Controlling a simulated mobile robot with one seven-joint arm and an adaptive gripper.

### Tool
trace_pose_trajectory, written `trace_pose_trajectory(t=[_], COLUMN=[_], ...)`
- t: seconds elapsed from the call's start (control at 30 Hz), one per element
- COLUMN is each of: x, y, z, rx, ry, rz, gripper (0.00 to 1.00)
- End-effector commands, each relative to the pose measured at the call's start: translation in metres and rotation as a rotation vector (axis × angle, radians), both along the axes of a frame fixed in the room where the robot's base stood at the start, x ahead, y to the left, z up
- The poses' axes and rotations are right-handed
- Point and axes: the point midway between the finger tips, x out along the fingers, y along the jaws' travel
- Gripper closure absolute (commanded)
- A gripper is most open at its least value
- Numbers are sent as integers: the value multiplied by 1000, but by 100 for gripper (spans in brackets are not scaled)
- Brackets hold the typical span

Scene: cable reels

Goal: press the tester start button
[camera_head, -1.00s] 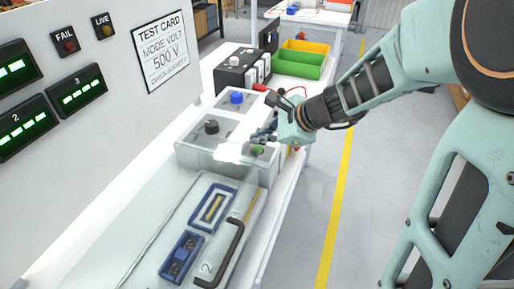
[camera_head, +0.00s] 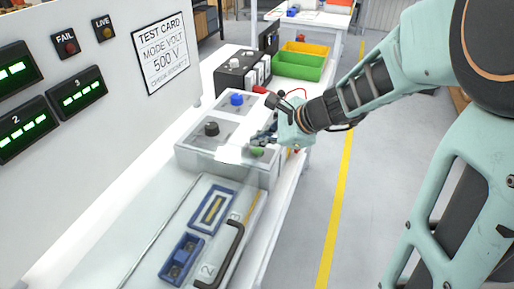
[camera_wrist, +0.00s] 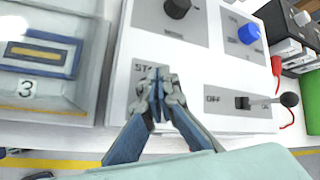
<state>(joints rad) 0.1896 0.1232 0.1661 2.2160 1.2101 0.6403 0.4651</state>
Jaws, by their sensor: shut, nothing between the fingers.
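The tester (camera_head: 222,155) is a light grey box on the bench with a black knob (camera_head: 211,128), a blue knob (camera_head: 237,98) and a green start button (camera_head: 257,151) on its top. My gripper (camera_head: 262,138) is shut and empty, with its tips right over the button area. In the wrist view my closed fingertips (camera_wrist: 158,82) cover part of the start label (camera_wrist: 146,67) and hide the button. I cannot tell whether the tips touch it.
A lever switch (camera_wrist: 262,101) marked OFF is right of my fingers. A clear-covered fixture (camera_head: 215,208) with a black handle (camera_head: 222,254) stands in front of the tester. Yellow and green bins (camera_head: 298,66) are behind. The display panel (camera_head: 120,75) rises at left.

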Motion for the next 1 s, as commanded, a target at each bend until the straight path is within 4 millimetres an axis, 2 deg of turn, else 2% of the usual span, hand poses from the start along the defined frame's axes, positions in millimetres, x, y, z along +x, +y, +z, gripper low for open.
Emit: trace_pose_trajectory(t=[0.4, 1.0], x=[0, 0], y=[0, 0], z=[-9, -11], rx=[0, 0], ry=[0, 0], rz=[0, 0], gripper=[100, 100])
